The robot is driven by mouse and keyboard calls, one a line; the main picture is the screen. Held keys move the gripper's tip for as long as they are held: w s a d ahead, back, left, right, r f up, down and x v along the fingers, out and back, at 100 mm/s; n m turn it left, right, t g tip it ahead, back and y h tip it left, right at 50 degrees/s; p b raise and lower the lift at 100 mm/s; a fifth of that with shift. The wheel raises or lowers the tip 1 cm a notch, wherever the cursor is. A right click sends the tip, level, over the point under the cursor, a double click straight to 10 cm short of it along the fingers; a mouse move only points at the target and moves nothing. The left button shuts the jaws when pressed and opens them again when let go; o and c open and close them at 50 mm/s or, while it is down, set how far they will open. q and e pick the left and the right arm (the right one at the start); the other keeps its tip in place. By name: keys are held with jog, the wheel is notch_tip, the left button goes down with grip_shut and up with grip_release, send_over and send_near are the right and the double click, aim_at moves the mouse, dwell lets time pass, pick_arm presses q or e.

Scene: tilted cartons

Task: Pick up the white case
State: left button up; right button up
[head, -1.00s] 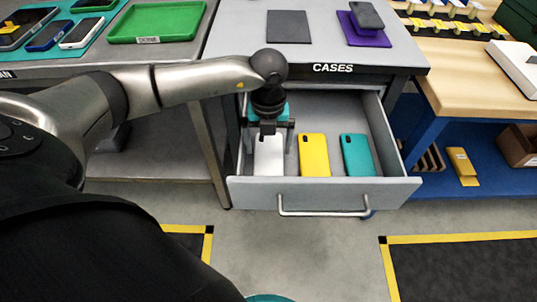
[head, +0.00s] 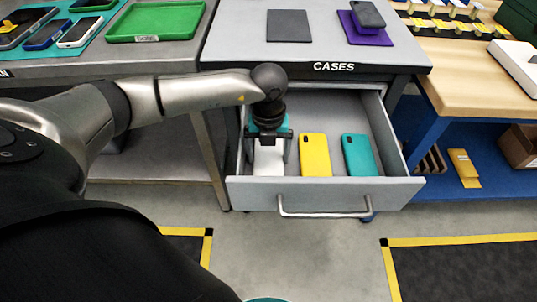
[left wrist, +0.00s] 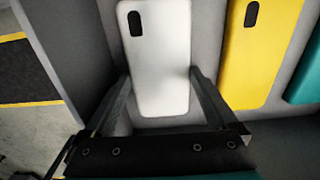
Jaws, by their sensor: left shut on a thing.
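The white case (head: 268,160) lies in the open drawer at its left side, partly hidden by my left gripper in the head view. My left gripper (head: 269,150) reaches down into the drawer over it. In the left wrist view the two fingers (left wrist: 160,78) stand on either side of the lower part of the white case (left wrist: 156,50) and are shut on it. The camera cutout is at the case's far end. My right gripper is not in view.
A yellow case (head: 315,156) and a teal case (head: 358,155) lie to the right in the same drawer (head: 325,193). The drawer's walls and front handle (head: 325,213) are close by.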

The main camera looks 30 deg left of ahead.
pick_arm(q)
jog(key=c, duration=0.4)
jog(key=shift+c, duration=0.2)
jog(key=shift+r, duration=0.1)
